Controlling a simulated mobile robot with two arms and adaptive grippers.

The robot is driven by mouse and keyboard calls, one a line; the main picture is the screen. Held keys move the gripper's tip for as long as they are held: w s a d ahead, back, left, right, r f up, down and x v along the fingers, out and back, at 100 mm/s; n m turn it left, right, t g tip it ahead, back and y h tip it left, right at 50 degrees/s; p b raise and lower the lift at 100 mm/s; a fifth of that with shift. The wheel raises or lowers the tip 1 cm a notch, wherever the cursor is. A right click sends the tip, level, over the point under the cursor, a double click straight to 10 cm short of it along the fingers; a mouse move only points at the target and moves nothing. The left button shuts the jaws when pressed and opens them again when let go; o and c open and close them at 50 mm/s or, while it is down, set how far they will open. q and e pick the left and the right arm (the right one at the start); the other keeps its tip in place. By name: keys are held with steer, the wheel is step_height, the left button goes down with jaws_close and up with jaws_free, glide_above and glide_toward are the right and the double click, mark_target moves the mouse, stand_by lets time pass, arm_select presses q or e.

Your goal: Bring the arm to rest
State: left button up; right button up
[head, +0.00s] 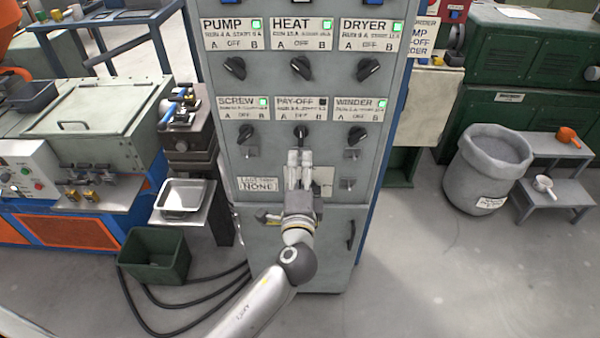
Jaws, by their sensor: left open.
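My left gripper (300,158) is in front of the grey control cabinet (230,180), just below the PAY-OFF knob (300,131) in the picture. Its two fingers point at the panel with a narrow gap between them; it is open and nothing shows in it. Whether the fingertips touch the panel I cannot tell. The arm comes up from the bottom of the head view. The PAY-OFF knob looks upright and its lamp (323,102) is dark. The SCREW knob (246,133) and WINDER knob (357,135) are tilted, with green lamps. My right gripper is not in view.
The upper PUMP, HEAT and DRYER lamps are green. Left of the cabinet are a metal tray (185,211) on a stand, a dark green bin (124,258) and black hoses (180,305). A grey tub (465,175) and step stool (566,188) stand right. The right foreground floor is clear.

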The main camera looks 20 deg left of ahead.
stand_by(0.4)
arm_select(q)
steer(key=s+a+f+n+g+h+b, duration=0.15)
steer(key=s+f+g, duration=0.35)
steer(key=f, duration=1.6)
steer(key=s+f+n+g+h+b, duration=0.2)
steer(key=s+f+g, duration=0.35)
steer(key=f, duration=1.45)
steer(key=s+a+f+n+g+h+b, duration=0.1)
steer(key=s+f+n, duration=0.1)
steer(key=s+f, duration=0.75)
steer(key=s+a+f+n+g+b, duration=0.2)
steer(key=s+f, duration=0.6)
steer(key=s, duration=0.3)
steer(key=s+a+f+n+g, duration=0.1)
steer(key=s+f+n, duration=0.1)
steer(key=s, duration=0.7)
steer(key=s+a+f+n+g+b, duration=0.1)
steer(key=s+f+n+g, duration=0.1)
steer(key=s+f, duration=0.3)
steer(key=s+n, duration=0.1)
steer(key=s, duration=0.3)
steer(key=shift+a, duration=0.25)
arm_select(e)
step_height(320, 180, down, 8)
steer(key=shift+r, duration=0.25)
arm_select(q)
steer(key=shift+h, duration=0.25)
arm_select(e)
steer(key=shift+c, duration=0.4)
